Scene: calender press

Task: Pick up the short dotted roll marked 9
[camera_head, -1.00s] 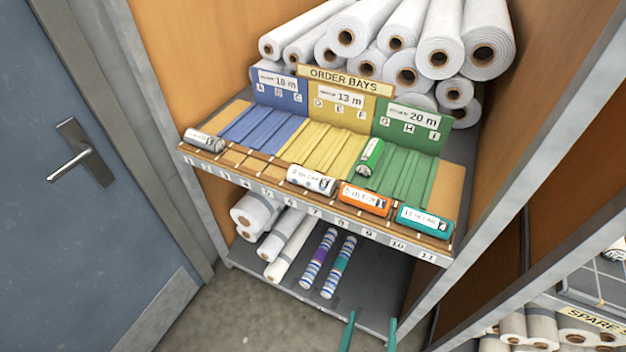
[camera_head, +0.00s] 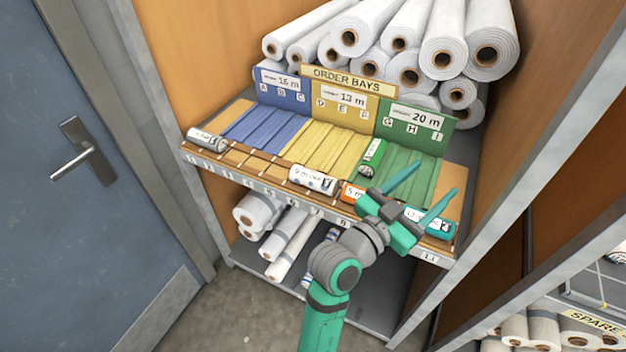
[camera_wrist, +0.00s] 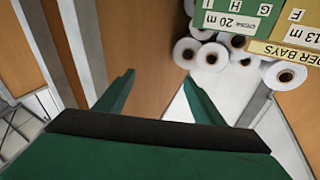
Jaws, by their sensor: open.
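A short white roll with dark dotted marks and a label that seems to read 9 m (camera_head: 312,180) lies on the front ledge of the shelf, near the middle. My gripper (camera_head: 434,178) is open and empty. It is raised in front of the right part of the shelf, to the right of the dotted roll and apart from it. In the wrist view my gripper (camera_wrist: 160,76) shows both fingers spread with nothing between them. The dotted roll is not in the wrist view.
An orange roll (camera_head: 350,192), partly hidden by my gripper, and a teal roll (camera_head: 438,226) share the ledge. A grey-white roll (camera_head: 207,139) lies at its left end. Large white rolls (camera_head: 445,45) are stacked behind.

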